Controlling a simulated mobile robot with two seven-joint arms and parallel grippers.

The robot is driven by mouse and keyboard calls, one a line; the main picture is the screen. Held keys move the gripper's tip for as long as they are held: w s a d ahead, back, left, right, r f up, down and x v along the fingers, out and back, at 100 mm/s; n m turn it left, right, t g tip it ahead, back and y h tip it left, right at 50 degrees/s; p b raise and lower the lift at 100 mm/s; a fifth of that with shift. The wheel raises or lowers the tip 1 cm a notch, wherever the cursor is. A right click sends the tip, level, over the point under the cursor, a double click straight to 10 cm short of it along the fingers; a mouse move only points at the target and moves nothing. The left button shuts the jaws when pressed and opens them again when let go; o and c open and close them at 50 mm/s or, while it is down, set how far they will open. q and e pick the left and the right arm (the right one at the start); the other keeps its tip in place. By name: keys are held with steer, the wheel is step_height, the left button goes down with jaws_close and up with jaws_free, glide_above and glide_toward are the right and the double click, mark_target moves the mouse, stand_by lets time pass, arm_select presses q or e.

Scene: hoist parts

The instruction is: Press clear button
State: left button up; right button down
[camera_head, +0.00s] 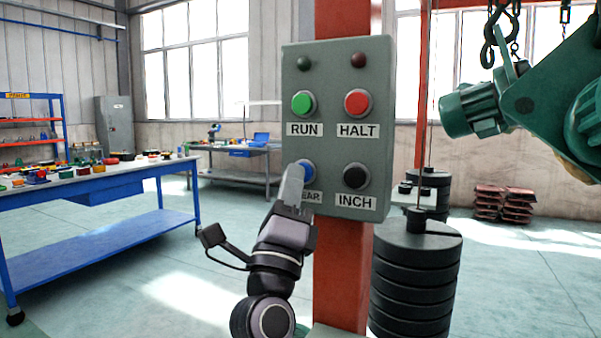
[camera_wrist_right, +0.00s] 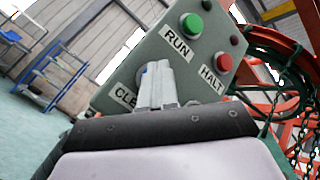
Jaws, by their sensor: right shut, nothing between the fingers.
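A grey-green control panel (camera_head: 330,115) is fixed to a red post. Its blue button (camera_head: 307,170) sits at the lower left, above a label that reads CLEAR, partly covered in the head view. My right gripper (camera_head: 297,172) is shut and empty, with its fingertips at the blue button. I cannot tell whether they touch it or press it in. In the right wrist view, the shut fingers (camera_wrist_right: 155,75) overlap the panel by the CLE... label (camera_wrist_right: 126,96) and hide most of the button. My left gripper is not in view.
On the panel are a green RUN button (camera_head: 303,104), a red HALT button (camera_head: 357,102) and a black INCH button (camera_head: 356,176). Stacked black weights (camera_head: 415,270) stand right of the post (camera_head: 343,275). A green hoist (camera_head: 530,100) hangs at right. A blue workbench (camera_head: 90,185) is at left.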

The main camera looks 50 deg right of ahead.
steer(key=shift+a, duration=0.15)
steer(key=shift+s+a, duration=0.25)
steer(key=shift+a, duration=0.35)
steer(key=a, duration=0.2)
steer(key=s+a, duration=0.1)
steer(key=a, duration=0.1)
steer(key=shift+s+a, duration=0.2)
steer(key=shift+a, duration=0.2)
stand_by(0.7)
